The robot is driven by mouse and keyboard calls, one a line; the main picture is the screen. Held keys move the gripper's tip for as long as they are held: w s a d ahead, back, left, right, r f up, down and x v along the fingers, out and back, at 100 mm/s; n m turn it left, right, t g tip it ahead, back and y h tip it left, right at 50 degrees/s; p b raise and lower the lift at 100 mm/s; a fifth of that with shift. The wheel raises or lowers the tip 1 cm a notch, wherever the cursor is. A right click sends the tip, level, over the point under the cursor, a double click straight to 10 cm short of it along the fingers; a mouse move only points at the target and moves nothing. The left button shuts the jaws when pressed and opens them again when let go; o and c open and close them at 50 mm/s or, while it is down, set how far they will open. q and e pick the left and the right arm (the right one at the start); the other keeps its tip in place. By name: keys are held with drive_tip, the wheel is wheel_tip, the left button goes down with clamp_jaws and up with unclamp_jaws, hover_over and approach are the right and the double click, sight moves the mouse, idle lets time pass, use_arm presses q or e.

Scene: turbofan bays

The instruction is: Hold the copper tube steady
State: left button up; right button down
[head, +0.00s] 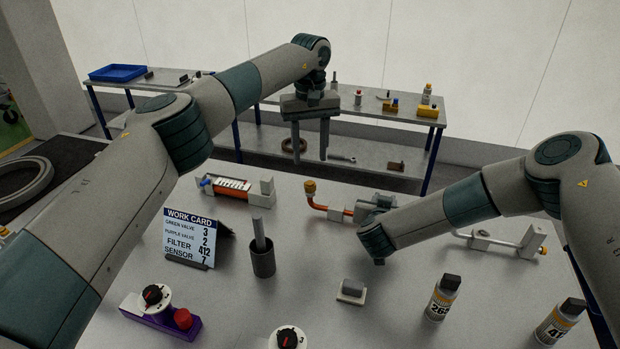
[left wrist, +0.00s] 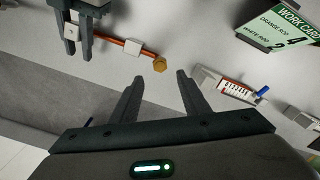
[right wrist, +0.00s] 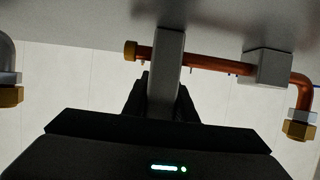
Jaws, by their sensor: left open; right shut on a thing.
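The copper tube (head: 319,206) lies on the bench right of centre, with a brass nut (head: 310,186) at its upturned end. In the right wrist view the copper tube (right wrist: 212,63) runs across, past a grey block (right wrist: 268,67). My left gripper (head: 310,158) is open and empty, above the bench's back edge. In the left wrist view the brass nut (left wrist: 159,65) shows beyond its fingertips, apart from them.
A work card (head: 190,237), a dark cup (head: 262,260) with a rod and a white-red unit (head: 232,187) stand left of the tube. Spray cans (head: 442,298) stand front right. A shelf table (head: 410,115) is behind.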

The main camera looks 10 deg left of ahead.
sight(310, 184)
use_arm(q)
wheel_tip(310, 184, down, 8)
drive_tip(key=shift+f, duration=0.25)
clamp_jaws()
idle(0.3)
